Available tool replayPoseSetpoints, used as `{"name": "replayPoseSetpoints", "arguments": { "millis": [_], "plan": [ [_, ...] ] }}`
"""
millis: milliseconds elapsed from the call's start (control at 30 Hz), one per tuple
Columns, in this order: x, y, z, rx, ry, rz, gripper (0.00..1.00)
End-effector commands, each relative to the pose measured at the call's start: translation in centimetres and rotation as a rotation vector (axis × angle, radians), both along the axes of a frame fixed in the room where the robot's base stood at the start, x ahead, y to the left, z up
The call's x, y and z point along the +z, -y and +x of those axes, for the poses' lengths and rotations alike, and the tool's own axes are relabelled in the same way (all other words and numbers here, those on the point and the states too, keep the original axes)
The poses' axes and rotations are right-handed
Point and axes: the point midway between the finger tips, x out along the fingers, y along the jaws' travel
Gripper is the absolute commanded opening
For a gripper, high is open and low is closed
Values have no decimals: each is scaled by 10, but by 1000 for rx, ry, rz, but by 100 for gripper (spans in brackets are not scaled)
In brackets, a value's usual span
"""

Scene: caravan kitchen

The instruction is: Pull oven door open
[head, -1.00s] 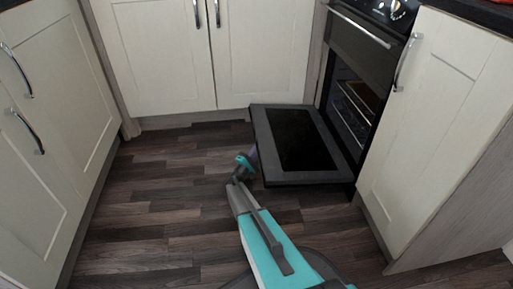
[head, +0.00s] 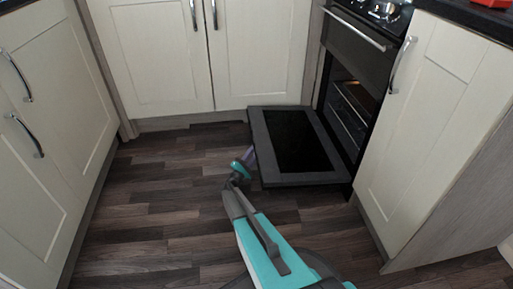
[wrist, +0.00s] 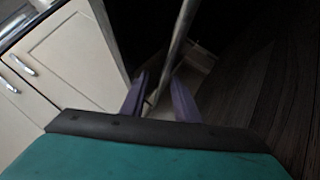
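The oven door (head: 292,180) is folded down and lies about level, low over the floor, in front of the oven (head: 352,105). Its dark glass panel faces up. My gripper (head: 251,155) is at the door's left, outer edge, low near the floor. In the wrist view my gripper's two purple fingers (wrist: 161,82) stand apart, with a long metal bar (wrist: 181,30), apparently the door handle, running between them. Gaps show beside the bar, so I see no firm grip. The handle is hidden under the door in the head view.
White cupboards stand at the left (head: 45,150), at the back (head: 150,60) and at the right (head: 430,130). A second handle bar (head: 355,28) is on the closed upper oven front. The wooden floor (head: 150,200) left of the door is clear.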

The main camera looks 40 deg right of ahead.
Motion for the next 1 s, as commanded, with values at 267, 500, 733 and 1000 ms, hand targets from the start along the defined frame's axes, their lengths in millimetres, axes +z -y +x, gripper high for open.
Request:
{"name": "replayPoseSetpoints", "arguments": {
  "millis": [267,500,733,1000],
  "plan": [
    [-5,-40,-15,0,0,1,28],
    [-5,-77,-29,0,-1,2,28],
    [-6,-110,-41,-1,0,2,28],
    [-7,-131,-49,-2,1,1,28]
  ]
}}
